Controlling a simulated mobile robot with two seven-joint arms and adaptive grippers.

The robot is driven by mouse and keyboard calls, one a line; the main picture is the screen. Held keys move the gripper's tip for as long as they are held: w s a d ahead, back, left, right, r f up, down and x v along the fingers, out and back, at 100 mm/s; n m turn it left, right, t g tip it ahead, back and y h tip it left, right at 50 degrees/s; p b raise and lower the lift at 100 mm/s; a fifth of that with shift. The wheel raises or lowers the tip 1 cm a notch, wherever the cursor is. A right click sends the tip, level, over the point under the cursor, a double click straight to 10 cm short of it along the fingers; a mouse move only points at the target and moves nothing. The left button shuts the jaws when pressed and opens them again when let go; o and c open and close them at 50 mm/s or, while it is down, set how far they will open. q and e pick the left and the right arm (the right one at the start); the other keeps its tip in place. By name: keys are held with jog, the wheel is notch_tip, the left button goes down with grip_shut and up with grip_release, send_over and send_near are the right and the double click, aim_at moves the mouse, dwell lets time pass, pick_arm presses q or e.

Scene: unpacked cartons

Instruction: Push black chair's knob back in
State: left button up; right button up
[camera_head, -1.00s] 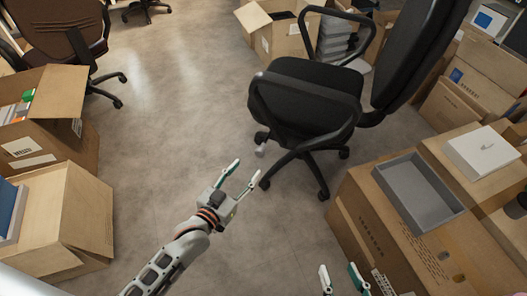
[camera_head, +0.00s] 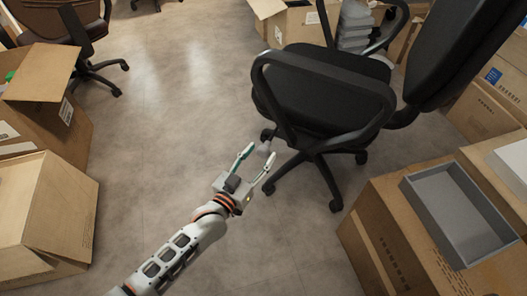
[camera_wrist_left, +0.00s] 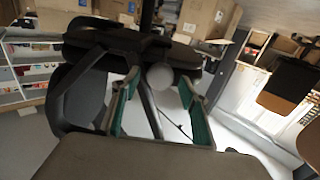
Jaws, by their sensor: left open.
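The black chair (camera_head: 320,100) stands upright on its wheeled base, right of centre in the head view. Its grey knob (camera_head: 264,147) sticks out low at the near left side of the seat. In the left wrist view the knob (camera_wrist_left: 160,75) is a round grey end facing the camera. My left gripper (camera_head: 259,153) is open, with its fingers toward the knob. In the wrist view the knob lies between the two green-padded fingers (camera_wrist_left: 158,84); I cannot tell whether they touch it. My right gripper is not in view.
Open cartons (camera_head: 45,215) stand at the left. A large carton (camera_head: 390,225) with a grey tray (camera_head: 460,213) on it stands at the right. A brown chair (camera_head: 75,35) is at the back left. The floor (camera_head: 165,100) between is clear.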

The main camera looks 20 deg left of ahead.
pick_arm(q)
jog(key=shift+x, duration=1.1)
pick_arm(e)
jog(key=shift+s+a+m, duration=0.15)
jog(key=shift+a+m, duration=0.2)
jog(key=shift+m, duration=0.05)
